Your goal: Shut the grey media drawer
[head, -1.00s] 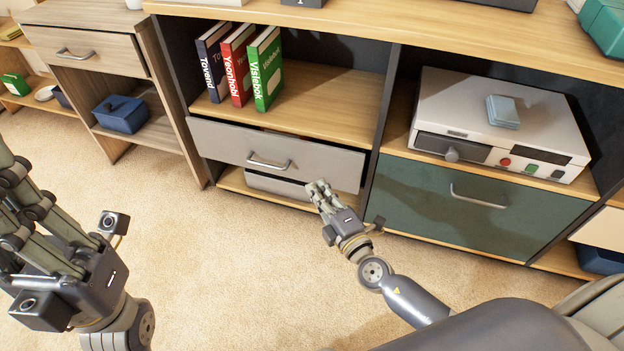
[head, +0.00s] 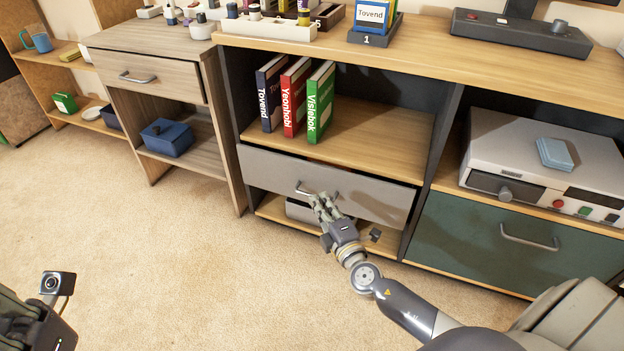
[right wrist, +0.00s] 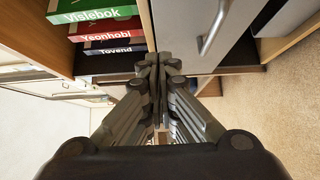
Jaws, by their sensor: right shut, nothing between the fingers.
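The grey media drawer (head: 375,198) is in the middle cabinet, under the shelf with the books. Its front stands a little out from the cabinet, with a narrow dark gap along its top edge. Its metal handle (head: 303,189) is partly behind my right fingers. My right gripper (head: 320,198) is shut and empty, in front of the drawer face near the handle. In the right wrist view the closed fingertips (right wrist: 153,62) are close to the drawer front (right wrist: 178,35); contact cannot be told. Only part of my left gripper (head: 40,318) shows at the bottom left, its fingers out of frame.
Several books (head: 294,97) stand on the shelf above. A green drawer (head: 475,242) under a white device (head: 520,150) is to the right. A wooden side unit (head: 150,75) holding a blue box (head: 167,137) is to the left. The carpet (head: 180,270) in front is clear.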

